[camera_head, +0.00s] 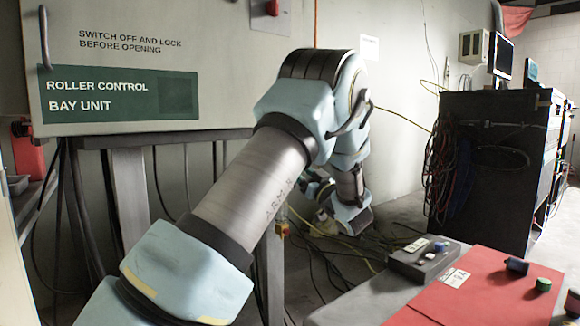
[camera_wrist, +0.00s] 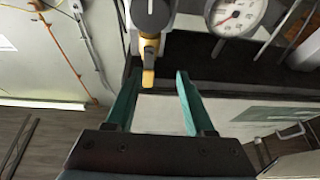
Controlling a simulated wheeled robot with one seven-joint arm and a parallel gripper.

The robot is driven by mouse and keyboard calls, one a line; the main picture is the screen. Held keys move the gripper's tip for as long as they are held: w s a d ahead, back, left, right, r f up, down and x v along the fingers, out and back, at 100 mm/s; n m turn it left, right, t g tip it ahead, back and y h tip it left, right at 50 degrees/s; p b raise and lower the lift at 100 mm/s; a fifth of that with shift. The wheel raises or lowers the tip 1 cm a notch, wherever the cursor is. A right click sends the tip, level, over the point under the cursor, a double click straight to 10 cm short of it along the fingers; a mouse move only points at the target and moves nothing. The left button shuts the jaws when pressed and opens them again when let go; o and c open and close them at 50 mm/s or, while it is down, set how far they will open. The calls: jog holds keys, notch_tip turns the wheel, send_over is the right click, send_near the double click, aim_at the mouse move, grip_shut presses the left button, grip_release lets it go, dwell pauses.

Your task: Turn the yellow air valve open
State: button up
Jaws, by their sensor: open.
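The yellow air valve handle (camera_wrist: 149,62) shows in the wrist view at the top middle, hanging from a grey round fitting (camera_wrist: 151,16). My gripper (camera_wrist: 158,75) is open, with its two teal fingers apart and pointing up toward the valve. The handle's lower end appears between the fingertips, closer to the left finger. I cannot tell whether the finger touches it or how deep the handle sits between them.
A round pressure gauge (camera_wrist: 236,16) is just right of the valve. An orange pipe (camera_wrist: 62,48) runs along the wall at left. In the head view, a grey control cabinet (camera_head: 150,70) stands at left, a black cabinet (camera_head: 487,165) at right, and a red-topped table (camera_head: 485,292) in front.

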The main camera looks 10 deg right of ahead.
jog(key=b+v, duration=0.2)
jog(key=v, duration=0.7)
jog(key=shift+s, duration=0.45)
dwell(0.3)
jog(key=shift+f, duration=0.15)
dwell(0.5)
